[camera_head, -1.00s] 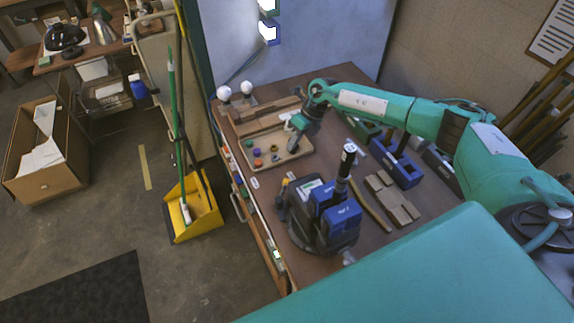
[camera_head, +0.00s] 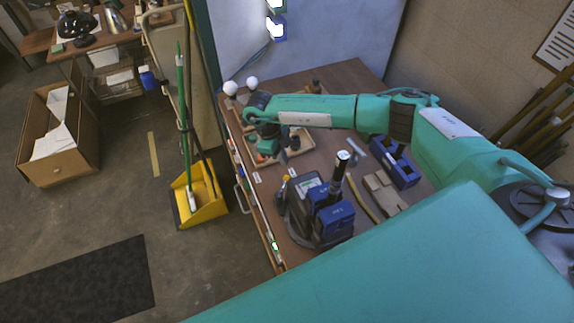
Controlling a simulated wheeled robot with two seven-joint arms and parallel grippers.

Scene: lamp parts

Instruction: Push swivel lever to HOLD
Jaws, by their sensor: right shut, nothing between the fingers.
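A dark swivel vise (camera_head: 305,225) with blue jaw blocks (camera_head: 335,215) stands near the front left edge of the workbench. A black upright handle with a pale top (camera_head: 338,170) rises beside the jaws. A small lever with a yellowish tip (camera_head: 284,184) seems to stick out at the vise's left side. The HOLD marking is too small to read. My right gripper (camera_head: 276,156) points down over the parts tray, beyond the vise and apart from it. It is shut and empty, its fingertips partly hidden. My left gripper is out of view.
The parts tray (camera_head: 302,146) and two white bulbs (camera_head: 251,83) lie toward the back left of the bench. A blue holder (camera_head: 400,170), wooden blocks (camera_head: 382,190) and a curved strip (camera_head: 362,199) are right of the vise. A yellow dustpan (camera_head: 203,199) stands on the floor left.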

